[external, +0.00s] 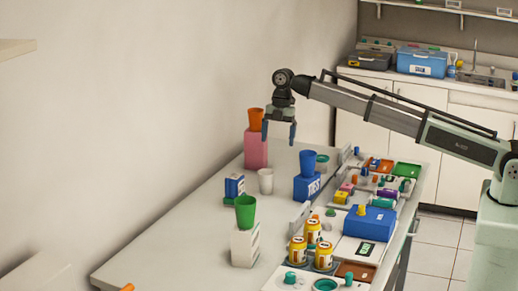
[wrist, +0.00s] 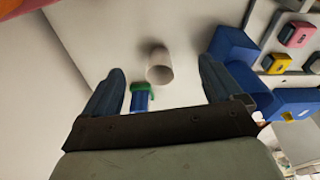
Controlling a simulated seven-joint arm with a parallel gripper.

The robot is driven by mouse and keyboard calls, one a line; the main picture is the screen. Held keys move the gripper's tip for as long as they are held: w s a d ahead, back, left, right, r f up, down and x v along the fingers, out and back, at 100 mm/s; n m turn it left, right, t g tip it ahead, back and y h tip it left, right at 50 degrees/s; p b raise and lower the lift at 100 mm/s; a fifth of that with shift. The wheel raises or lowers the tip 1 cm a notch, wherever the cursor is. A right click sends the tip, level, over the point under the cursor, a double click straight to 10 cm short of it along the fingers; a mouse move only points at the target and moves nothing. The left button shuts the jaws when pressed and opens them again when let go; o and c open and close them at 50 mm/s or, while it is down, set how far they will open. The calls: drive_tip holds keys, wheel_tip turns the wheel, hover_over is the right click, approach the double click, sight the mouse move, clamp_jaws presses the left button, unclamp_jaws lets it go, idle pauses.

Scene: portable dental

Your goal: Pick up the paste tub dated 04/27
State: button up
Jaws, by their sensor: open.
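Several yellow-orange tubs with white labels stand near the front of the table in the external view: one at the left (external: 297,251), one at the back (external: 313,231) and one at the right (external: 323,257). They may be the paste tubs, but their dates are too small to read, so I cannot tell which is 04/27. None of them shows in the wrist view. My gripper (external: 279,136) hangs above the back of the table, well away from the tubs. It is open and empty, pointing down; its two fingers also show in the wrist view (wrist: 160,68).
A white cup (external: 265,181) shows between my fingers in the wrist view (wrist: 159,67), below them. An orange cup (external: 256,119) on a pink block (external: 255,150), a blue cup (external: 307,162) and a green cup (external: 245,211) stand nearby. Trays and boxes crowd the right side. The front-left tabletop is clear.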

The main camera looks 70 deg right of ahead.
drive_tip(key=n+h, duration=0.2)
hover_over(322, 157)
drive_tip(key=f, duration=0.9)
drive_tip(key=shift+w+d, duration=0.15)
drive_tip(key=shift+d, duration=0.1)
drive_tip(key=shift+a+f, duration=0.15)
drive_tip(key=shift+f, duration=2.45)
drive_tip(key=c, duration=1.1)
